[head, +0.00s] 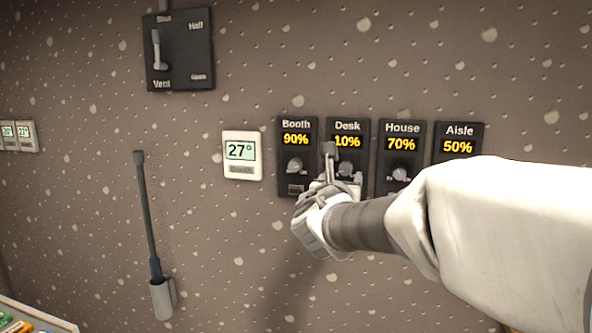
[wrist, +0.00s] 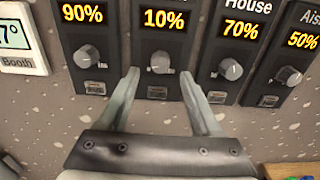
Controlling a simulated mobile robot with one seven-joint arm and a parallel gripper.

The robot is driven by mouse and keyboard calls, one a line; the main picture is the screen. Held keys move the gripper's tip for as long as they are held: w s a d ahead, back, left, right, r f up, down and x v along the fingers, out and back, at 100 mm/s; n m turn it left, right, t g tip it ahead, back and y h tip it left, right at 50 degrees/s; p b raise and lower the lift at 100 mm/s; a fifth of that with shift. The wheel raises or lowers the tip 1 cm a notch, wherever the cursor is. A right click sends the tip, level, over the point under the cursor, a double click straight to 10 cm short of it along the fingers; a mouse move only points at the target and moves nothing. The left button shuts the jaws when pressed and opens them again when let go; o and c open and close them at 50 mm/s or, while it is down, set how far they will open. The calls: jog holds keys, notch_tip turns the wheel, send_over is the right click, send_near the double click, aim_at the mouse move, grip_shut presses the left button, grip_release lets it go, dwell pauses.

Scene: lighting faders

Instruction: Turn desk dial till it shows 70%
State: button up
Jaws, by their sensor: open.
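The Desk panel (head: 349,128) is a black wall plate with a yellow display reading 10%. In the wrist view its display (wrist: 164,20) also reads 10%, with a grey round dial (wrist: 160,62) below it. In the head view my gripper hides part of this panel and its dial. My gripper (wrist: 160,83) is open, with one finger on each side below the dial. Nothing is between the fingers, and the dial appears just beyond the tips. I cannot tell whether a finger touches the panel.
The Booth panel (head: 297,162) at 90% is just left, the House panel (head: 402,128) at 70% just right, and the Aisle panel (head: 459,131) at 50% further right. A white thermostat (head: 242,155) reads 27°. A lever switch (head: 179,50) is upper left; a rod (head: 147,215) stands in a holder.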

aim_at(345, 171)
jog(key=shift+x, duration=1.95)
grip_shut()
